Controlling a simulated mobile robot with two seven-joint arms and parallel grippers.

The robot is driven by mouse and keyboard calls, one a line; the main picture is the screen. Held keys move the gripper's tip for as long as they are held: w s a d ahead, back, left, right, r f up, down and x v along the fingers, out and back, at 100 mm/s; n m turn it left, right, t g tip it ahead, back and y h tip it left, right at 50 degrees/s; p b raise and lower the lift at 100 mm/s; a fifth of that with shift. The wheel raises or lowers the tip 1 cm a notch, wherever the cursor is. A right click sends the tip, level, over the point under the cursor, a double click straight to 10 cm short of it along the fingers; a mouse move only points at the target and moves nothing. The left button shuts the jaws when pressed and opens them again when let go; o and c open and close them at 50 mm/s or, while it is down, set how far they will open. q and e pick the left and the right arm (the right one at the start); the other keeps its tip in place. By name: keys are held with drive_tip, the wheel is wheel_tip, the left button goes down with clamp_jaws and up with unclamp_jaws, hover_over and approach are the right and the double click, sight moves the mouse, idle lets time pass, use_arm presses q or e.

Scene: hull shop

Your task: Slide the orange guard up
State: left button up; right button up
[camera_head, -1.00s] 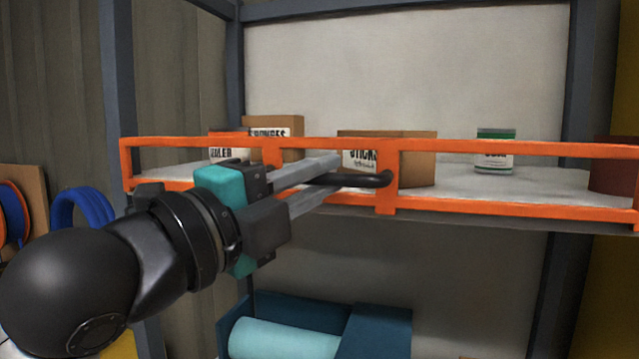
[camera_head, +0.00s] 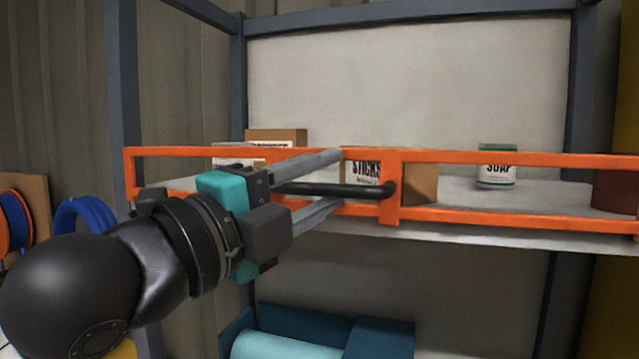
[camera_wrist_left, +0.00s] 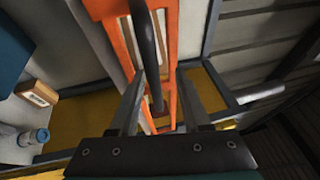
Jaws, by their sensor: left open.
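The orange guard (camera_head: 480,215) is a frame of rails and posts across the front of a shelf. A dark bar handle (camera_head: 335,189) is fixed to its middle post. My left gripper (camera_head: 338,180) is open in front of the guard, with one finger above the handle and one below it. In the left wrist view the handle (camera_wrist_left: 148,50) runs between the two spread fingers (camera_wrist_left: 165,100), in front of the orange guard (camera_wrist_left: 118,25). I cannot tell whether a finger touches the handle. My right gripper does not show.
Behind the guard stand a box marked STICKS (camera_head: 420,178), another carton (camera_head: 285,137) and a soap tin (camera_head: 496,167). Grey rack posts (camera_head: 125,80) flank the shelf. Blue coils (camera_head: 82,215) hang at the left.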

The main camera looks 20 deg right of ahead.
use_arm(q)
drive_tip(key=shift+f, duration=0.1)
drive_tip(key=b+v, duration=1)
drive_tip(key=v, duration=0.5)
drive_tip(key=shift+s+a, duration=0.1)
idle(0.5)
